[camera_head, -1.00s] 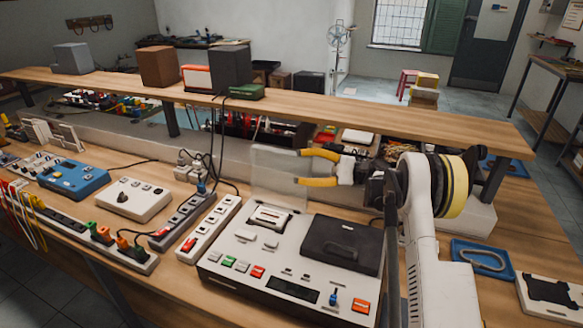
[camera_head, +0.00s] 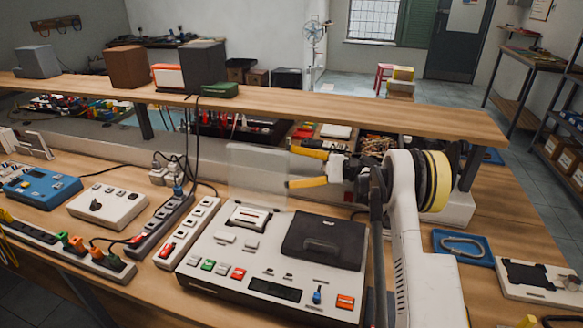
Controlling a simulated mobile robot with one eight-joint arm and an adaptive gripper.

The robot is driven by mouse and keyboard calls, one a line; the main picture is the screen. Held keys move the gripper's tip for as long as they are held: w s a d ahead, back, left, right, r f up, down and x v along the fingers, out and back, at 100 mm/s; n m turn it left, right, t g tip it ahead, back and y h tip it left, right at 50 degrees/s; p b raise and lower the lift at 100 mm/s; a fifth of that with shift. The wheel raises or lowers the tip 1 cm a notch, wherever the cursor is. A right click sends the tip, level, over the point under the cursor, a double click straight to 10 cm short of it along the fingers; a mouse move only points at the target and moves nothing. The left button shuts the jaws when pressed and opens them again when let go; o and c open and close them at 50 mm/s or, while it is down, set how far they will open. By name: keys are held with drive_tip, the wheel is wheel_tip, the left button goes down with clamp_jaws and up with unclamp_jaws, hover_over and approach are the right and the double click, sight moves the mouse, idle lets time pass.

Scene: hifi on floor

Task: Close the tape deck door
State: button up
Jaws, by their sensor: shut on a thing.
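The tape deck (camera_head: 270,262) is a light grey unit with a dark front edge on the bench. Its clear door (camera_head: 256,172) stands raised, roughly upright, behind the cassette well (camera_head: 250,217). My gripper (camera_head: 289,167) comes in from the right with two yellow fingers, their tips at the right part of the door. The fingers look spread one above the other, with the door the only thing seen at their tips. The exact contact is hard to see through the clear pane.
A dark cover (camera_head: 325,240) sits on the deck's right half. A white power strip (camera_head: 188,232) lies close to its left. The wooden shelf (camera_head: 330,115) runs behind and above. A blue tray (camera_head: 463,247) lies to the right.

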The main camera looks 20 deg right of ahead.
drive_tip(key=v, duration=0.6)
drive_tip(key=c, duration=0.7)
drive_tip(key=shift+d+f, duration=0.15)
drive_tip(key=shift+d, duration=0.55)
drive_tip(key=shift+s, duration=0.15)
